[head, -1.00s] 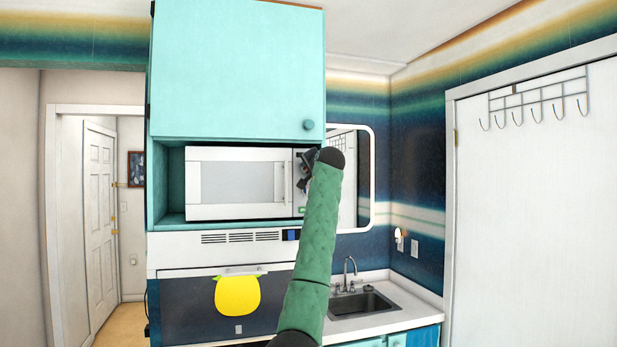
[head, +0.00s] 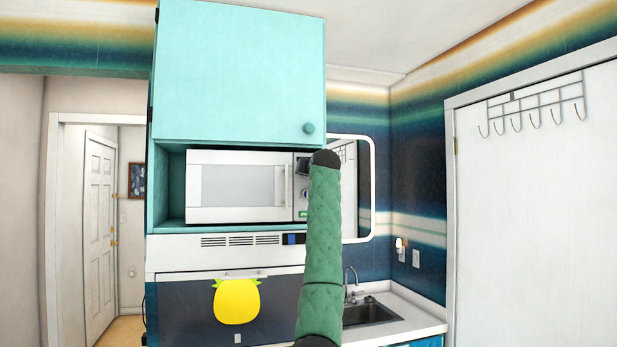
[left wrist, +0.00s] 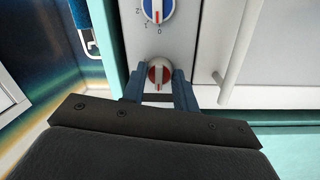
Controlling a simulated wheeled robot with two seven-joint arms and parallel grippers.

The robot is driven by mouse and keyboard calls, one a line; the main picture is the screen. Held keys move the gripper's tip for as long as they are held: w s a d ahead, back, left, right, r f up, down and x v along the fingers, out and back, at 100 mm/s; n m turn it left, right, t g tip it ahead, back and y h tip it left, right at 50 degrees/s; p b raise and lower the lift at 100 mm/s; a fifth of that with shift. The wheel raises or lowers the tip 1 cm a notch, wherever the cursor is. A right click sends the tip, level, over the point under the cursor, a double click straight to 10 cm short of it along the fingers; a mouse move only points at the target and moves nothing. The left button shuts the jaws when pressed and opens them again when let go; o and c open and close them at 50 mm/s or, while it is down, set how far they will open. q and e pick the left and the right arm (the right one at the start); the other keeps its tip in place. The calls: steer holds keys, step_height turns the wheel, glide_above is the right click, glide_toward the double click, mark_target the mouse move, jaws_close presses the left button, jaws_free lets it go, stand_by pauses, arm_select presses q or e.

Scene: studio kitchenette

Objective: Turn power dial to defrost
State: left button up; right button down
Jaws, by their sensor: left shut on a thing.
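The white microwave (head: 243,185) sits in the teal cabinet's open niche, its control panel at the right end. In the left wrist view, a red-and-silver dial (left wrist: 159,73) stands between the fingers of my left gripper (left wrist: 160,88), which is shut on it. The dial's markings are not readable. A blue-and-silver dial (left wrist: 158,9), with figures 0, 1 and 2 around it, is above it in that view, clear of the fingers. In the head view, my left arm's green sleeve covers part of the panel's right side, and the fingers cannot be made out. My right gripper is not in view.
The microwave door's bar handle (left wrist: 237,52) runs beside the dials. A teal upper cabinet (head: 238,75) is directly above the microwave. A sink (head: 370,312) and faucet are at lower right. A yellow fruit-shaped piece (head: 237,302) hangs below the niche.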

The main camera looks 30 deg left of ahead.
arm_select(q)
steer(key=shift+f+n, duration=0.1)
steer(key=shift+n, duration=0.2)
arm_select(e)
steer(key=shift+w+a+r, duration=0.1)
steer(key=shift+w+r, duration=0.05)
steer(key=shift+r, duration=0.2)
arm_select(q)
steer(key=o, duration=1)
steer(key=shift+w, duration=0.15)
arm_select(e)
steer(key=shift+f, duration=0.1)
arm_select(q)
steer(key=shift+b+v, duration=1.75)
steer(key=shift+v, duration=2.1)
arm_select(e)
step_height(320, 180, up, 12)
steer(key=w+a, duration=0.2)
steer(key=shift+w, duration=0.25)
arm_select(q)
steer(key=shift+f, duration=0.1)
